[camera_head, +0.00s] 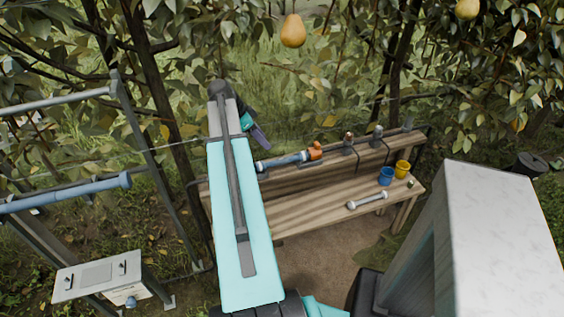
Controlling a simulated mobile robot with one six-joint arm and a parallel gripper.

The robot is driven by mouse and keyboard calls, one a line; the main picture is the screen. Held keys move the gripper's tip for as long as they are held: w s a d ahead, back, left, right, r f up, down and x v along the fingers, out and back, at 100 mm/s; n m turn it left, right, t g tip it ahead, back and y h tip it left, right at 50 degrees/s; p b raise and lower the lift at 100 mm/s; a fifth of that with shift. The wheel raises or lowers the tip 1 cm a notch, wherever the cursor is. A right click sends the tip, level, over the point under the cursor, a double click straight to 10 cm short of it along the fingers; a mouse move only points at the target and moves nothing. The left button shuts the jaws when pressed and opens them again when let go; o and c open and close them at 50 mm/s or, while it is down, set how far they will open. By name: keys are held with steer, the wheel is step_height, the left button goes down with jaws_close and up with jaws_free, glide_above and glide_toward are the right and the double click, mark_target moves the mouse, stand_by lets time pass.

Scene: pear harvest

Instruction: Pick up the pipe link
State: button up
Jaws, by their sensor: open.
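The pipe link (367,200) looks like a short grey-white rod with thicker ends. It lies at a slant on the seat of the wooden bench (300,216), towards its right front. My teal arm rises from the bottom of the picture, left of the pipe link. My gripper (262,139) is at the arm's far end, above and behind the left part of the bench. It is open, well apart from the pipe link; its fingers are small and partly hidden.
A blue tool with an orange end (288,160) and several small fittings sit along the bench's back ledge. A blue cup (385,176) and a yellow cup (402,168) stand behind the pipe link. A white-topped block (500,235) rises at right. Branches and a pear (293,31) hang above.

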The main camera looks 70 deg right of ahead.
steer(key=p, duration=0.1)
glide_above(280, 160)
steer(key=w+a, duration=0.2)
steer(key=f, duration=0.7)
steer(key=shift+w+d, duration=0.1)
steer(key=shift+d, duration=0.15)
steer(key=shift+f, duration=0.1)
steer(key=shift+f, duration=0.1)
steer(key=shift+p+x, duration=1.15)
steer(key=shift+x, duration=1.4)
steer(key=shift+a, duration=0.1)
jaws_close()
